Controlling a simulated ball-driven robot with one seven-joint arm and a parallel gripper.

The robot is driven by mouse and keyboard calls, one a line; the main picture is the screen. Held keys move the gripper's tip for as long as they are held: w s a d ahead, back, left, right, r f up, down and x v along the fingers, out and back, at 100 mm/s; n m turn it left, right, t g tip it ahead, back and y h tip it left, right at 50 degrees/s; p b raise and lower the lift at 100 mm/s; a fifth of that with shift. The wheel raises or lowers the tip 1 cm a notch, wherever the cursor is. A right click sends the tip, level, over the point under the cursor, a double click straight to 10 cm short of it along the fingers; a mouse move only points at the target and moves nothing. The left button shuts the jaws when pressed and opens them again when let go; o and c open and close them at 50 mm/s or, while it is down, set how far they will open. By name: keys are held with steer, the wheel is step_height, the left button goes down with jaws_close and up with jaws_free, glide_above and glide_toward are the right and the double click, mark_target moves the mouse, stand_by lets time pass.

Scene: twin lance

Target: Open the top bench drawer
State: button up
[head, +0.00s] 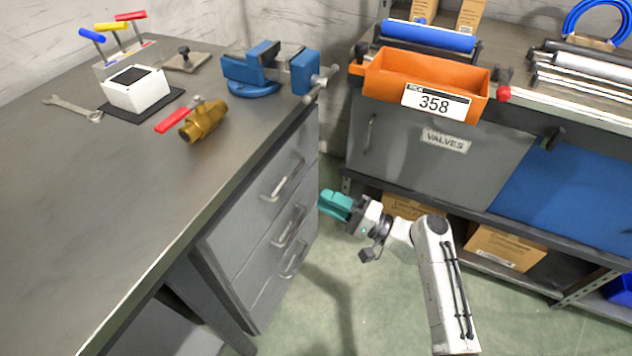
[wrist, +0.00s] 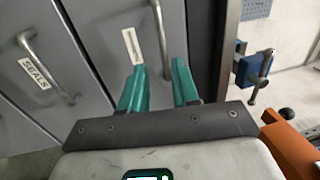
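The top bench drawer (head: 262,196) is the uppermost of three grey drawers under the bench top, with a bar handle (head: 283,178). It looks shut. In the wrist view, turned sideways, the top drawer's handle (wrist: 157,35) stands beside a small white label, its lower end showing between my fingertips. My gripper (head: 325,203) has teal fingers and is to the right of the drawer fronts in the head view. In the wrist view my gripper (wrist: 157,72) is open and empty. I cannot tell how far the handle lies beyond the fingertips.
The bench top (head: 85,190) carries a blue vise (head: 262,68) and a brass valve (head: 204,120). The lower drawers' handles (head: 289,225) jut out. A shelf with an orange bin (head: 420,75) and grey cabinet (head: 400,140) stands at right. Green floor (head: 330,290) lies clear between.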

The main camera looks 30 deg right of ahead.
mark_target(290, 178)
steer(key=x, duration=1)
steer(key=shift+w+r, duration=0.2)
steer(key=shift+w, duration=0.15)
jaws_close()
